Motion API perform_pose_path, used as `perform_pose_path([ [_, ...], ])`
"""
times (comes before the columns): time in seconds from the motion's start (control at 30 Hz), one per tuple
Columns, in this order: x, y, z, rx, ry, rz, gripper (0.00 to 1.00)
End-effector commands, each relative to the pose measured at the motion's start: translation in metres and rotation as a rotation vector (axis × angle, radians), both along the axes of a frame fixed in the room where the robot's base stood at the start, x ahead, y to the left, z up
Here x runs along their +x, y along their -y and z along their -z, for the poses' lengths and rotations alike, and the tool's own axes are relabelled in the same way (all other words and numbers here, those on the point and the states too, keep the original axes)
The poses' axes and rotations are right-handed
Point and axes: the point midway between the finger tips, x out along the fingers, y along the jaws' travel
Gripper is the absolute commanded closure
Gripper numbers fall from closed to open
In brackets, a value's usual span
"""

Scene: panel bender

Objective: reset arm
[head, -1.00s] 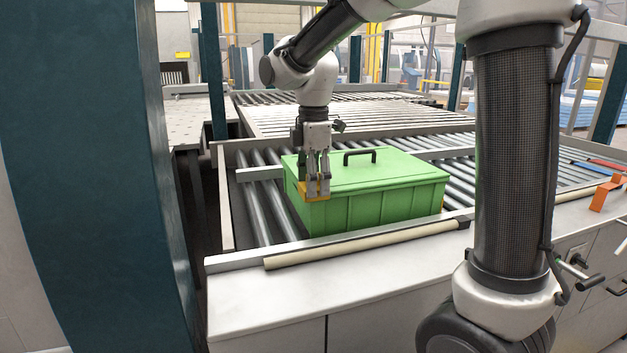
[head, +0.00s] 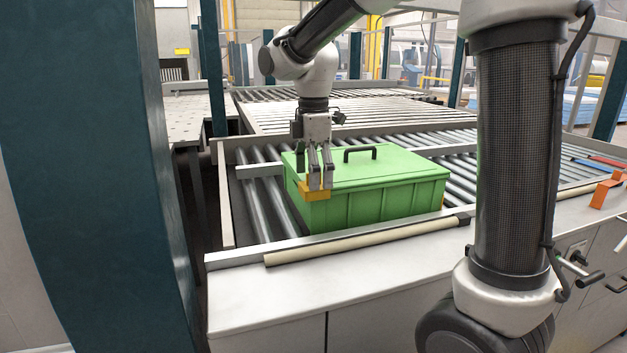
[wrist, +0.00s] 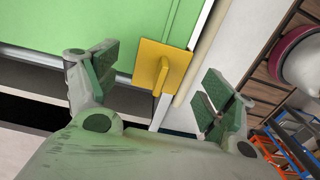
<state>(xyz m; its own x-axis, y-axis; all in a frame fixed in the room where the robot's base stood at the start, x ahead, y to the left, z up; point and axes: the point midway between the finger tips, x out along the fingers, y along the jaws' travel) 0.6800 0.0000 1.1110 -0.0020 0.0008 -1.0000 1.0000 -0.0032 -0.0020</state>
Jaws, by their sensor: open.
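My gripper (head: 316,180) hangs from my arm, pointing down, at the left front corner of a green lidded box (head: 385,190). In the wrist view my gripper (wrist: 160,95) is open, with its two green-padded fingers wide apart and nothing held between them. A yellow-orange piece (head: 315,192) sits just below the fingertips at the box corner. In the wrist view the yellow piece (wrist: 178,58) shows as a plate with a raised tab, between and beyond the fingers. Whether a fingertip touches it I cannot tell.
The box stands on a roller conveyor (head: 262,205) behind a white counter (head: 270,300). A cream roll (head: 365,241) lies along the front rail. A teal post (head: 95,170) stands close on the left. Orange and red pieces (head: 606,190) lie at the right.

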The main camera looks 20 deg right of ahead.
Motion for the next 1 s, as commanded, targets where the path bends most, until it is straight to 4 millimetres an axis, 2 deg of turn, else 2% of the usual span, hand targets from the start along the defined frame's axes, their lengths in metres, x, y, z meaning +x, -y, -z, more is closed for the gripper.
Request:
perform_pose_path([
  [0.3,0.001,0.0,-0.07,0.002,0.003,0.0,0.18],
  [0.5,0.0,0.0,-0.097,0.0,-0.001,0.0,0.18],
  [0.7,0.0,0.0,-0.103,0.0,-0.002,0.021,0.18],
  [0.83,0.006,-0.002,-0.103,0.011,0.022,0.154,0.18],
  [0.93,0.005,-0.002,-0.085,0.015,0.026,0.328,0.18],
  [1.0,-0.004,0.002,-0.069,0.018,0.027,0.468,0.18],
])
